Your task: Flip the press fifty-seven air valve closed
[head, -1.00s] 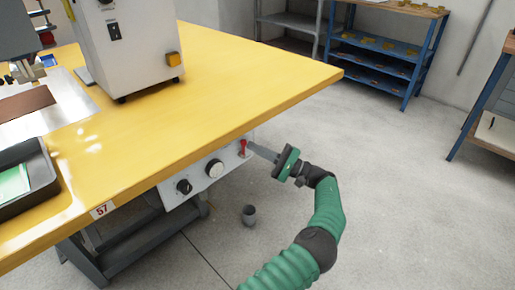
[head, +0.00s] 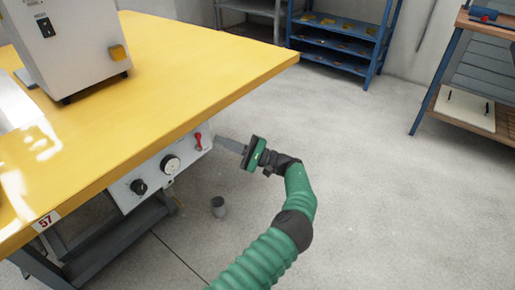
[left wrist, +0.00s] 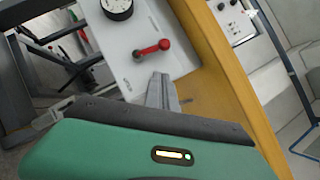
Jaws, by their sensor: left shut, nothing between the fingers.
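The red valve lever (head: 198,141) stands about upright at the right end of the light grey control panel (head: 150,178) under the yellow table's edge. It also shows in the left wrist view (left wrist: 151,49), just beyond the fingertips, with its knob end towards the table. My left gripper (head: 220,140) is shut and empty. Its fingertips point at the panel from the right, a small gap from the lever; I see no contact. In the left wrist view the closed fingers (left wrist: 162,78) lie just below the lever. My right gripper is not in view.
The panel also carries a round gauge (head: 170,164) and a black knob (head: 139,187). A "57" label (head: 46,221) marks the yellow table (head: 205,60). The floor right of my arm is clear.

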